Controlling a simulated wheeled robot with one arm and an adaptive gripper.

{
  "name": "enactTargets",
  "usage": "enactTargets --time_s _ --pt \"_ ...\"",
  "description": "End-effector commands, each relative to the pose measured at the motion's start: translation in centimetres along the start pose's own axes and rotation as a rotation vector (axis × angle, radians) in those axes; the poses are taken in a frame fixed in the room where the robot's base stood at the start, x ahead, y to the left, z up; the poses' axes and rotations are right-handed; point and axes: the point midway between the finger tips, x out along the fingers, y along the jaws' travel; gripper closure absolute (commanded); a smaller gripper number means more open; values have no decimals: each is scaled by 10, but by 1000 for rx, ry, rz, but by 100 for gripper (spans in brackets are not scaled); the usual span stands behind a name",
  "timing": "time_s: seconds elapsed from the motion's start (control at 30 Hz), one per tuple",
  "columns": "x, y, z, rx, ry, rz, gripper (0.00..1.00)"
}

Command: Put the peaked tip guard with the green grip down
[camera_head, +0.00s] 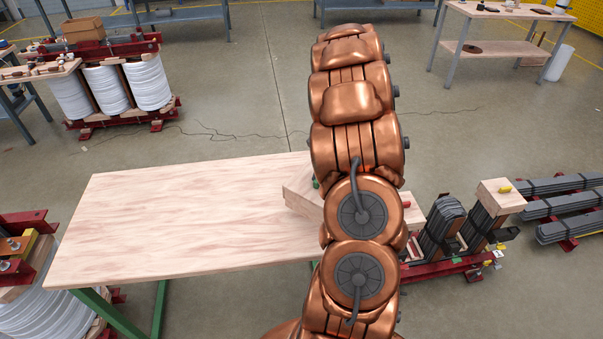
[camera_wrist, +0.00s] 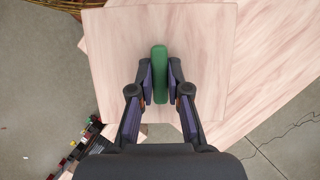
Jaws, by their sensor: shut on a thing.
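The tip guard, a pale wooden piece with a green grip, shows in part in the head view (camera_head: 298,188), behind my copper arm, at the table's right end. In the wrist view its broad, squarish wooden face (camera_wrist: 208,50) fills the middle. My gripper (camera_wrist: 160,88) is shut on the green grip (camera_wrist: 160,65), one finger on each side. The guard lies over the pale wooden table (camera_head: 190,215), turned at an angle to it. I cannot tell whether it touches the tabletop. Its peaked side is hidden.
The table's left and middle are bare. Right of my arm, a red-framed core stand (camera_head: 445,266) holds dark laminations; a wooden block with a yellow grip (camera_head: 500,197) tops one stack. A red grip (camera_head: 406,204) shows beside my arm. White-coil transformers (camera_head: 147,83) stand at left.

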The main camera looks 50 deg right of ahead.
Motion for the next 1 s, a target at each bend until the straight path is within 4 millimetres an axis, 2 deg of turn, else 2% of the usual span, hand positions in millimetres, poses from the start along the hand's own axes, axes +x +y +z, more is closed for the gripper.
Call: enactTargets --time_s 0.13,0.3,0.53,0.8,1.0 --pt "2 -29 2 -2 -3 2 100" --pt "5 -48 3 -1 0 1 100" --pt "7 -61 4 0 -3 0 100" --pt "38 -59 -9 1 -2 1 100" --pt "40 -60 -10 0 -1 0 100"
